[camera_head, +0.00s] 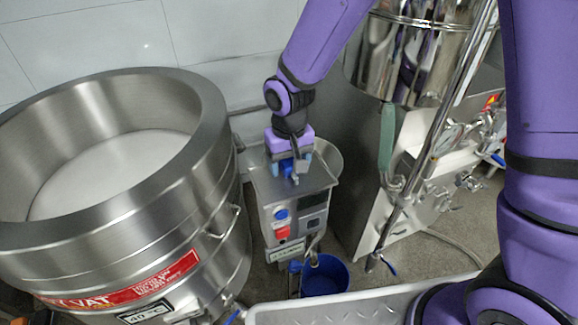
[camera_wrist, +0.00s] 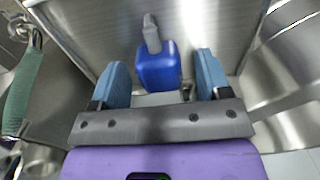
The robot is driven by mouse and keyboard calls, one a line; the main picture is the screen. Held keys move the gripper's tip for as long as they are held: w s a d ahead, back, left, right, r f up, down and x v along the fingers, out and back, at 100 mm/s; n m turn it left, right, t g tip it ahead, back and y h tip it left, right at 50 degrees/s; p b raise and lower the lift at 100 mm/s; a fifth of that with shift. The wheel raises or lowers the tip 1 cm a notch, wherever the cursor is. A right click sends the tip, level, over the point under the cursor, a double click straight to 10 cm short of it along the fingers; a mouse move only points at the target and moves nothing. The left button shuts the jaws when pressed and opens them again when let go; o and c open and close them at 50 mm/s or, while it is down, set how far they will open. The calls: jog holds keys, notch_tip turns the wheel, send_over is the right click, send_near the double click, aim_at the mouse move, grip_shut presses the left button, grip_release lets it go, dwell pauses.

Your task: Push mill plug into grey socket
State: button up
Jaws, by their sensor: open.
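A blue block with a grey stub or cable (camera_wrist: 158,66), which looks like the mill plug, sits on the steel top of the mill cabinet (camera_head: 263,187). In the wrist view it lies between the two blue fingers of my gripper (camera_wrist: 161,60), with visible gaps on both sides. My gripper is open, and it also shows in the head view over the cabinet top (camera_head: 289,165). The plug is mostly hidden by my gripper in the head view. I cannot make out the grey socket with certainty in either view.
A large steel vat (camera_head: 215,180) stands close on the left. A steel machine with a polished vessel (camera_head: 410,60) and a slanting pipe (camera_head: 440,130) stands on the right. The cabinet front has a red button (camera_head: 283,233). A blue bucket (camera_head: 325,277) is on the floor below.

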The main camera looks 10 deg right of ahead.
jog(key=c, duration=1)
jog(key=shift+o, duration=0.2)
jog(key=shift+r, duration=0.2)
